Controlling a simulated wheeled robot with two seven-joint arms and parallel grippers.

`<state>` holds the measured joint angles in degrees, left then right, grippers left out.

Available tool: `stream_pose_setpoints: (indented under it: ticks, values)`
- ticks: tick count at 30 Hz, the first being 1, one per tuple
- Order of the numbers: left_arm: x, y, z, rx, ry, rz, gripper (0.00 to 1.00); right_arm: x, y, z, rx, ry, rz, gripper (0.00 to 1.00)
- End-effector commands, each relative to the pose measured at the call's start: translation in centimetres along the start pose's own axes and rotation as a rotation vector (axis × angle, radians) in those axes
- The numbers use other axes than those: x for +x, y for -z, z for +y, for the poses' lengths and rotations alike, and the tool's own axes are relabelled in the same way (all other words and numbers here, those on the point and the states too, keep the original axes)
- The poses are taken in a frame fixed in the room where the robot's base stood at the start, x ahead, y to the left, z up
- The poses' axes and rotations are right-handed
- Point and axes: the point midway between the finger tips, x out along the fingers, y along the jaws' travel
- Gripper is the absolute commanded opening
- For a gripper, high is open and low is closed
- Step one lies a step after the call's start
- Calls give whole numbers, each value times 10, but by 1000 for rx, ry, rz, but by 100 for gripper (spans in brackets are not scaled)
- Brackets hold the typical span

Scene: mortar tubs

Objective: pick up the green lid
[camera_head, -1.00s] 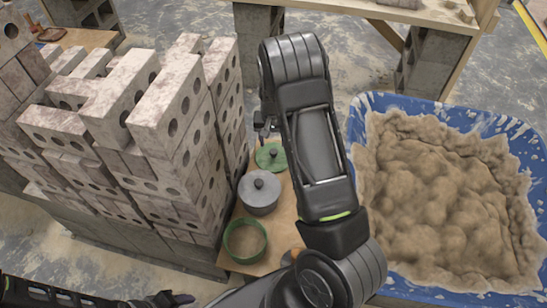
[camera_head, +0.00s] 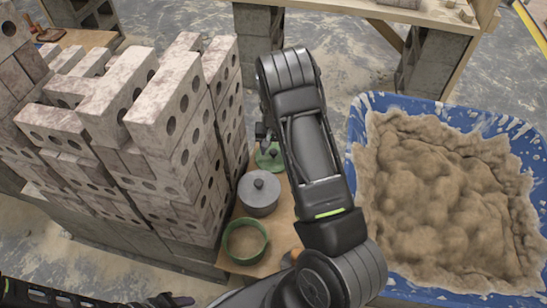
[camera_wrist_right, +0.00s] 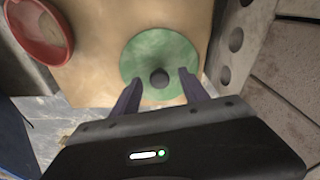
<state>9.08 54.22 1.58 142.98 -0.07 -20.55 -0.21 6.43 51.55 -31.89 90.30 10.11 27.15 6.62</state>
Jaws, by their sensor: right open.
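The green lid (camera_head: 268,162), round with a dark knob, lies on the wooden board beyond a grey lidded tub. My right gripper (camera_head: 267,143) is over it and partly covers it in the head view. In the right wrist view the green lid (camera_wrist_right: 158,48) is seen from above. The open fingers of the right gripper (camera_wrist_right: 160,77) point at it, one on each side of the knob, with nothing held. Whether they touch the lid is unclear. My left gripper (camera_head: 170,300) is at the bottom left edge, cut off by the frame; its jaws are unclear.
The grey lidded tub (camera_head: 258,195) and an open green-rimmed tub (camera_head: 246,241) stand nearer on the board (camera_head: 230,266). Stacked bricks (camera_head: 165,120) rise close on the left. A blue tub (camera_head: 355,150) of mortar is right. The right wrist view shows a red tub (camera_wrist_right: 38,58).

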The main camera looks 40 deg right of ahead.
Motion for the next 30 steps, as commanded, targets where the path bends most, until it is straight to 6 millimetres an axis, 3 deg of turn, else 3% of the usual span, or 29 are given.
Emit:
stream_pose_setpoints:
  ticks: [13,30]
  values:
    - [0,0,0,0,0,0,52,0,0,0,0,0,-1,52]
    - [0,0,0,0,0,0,52,0,0,0,0,0,-1,5]
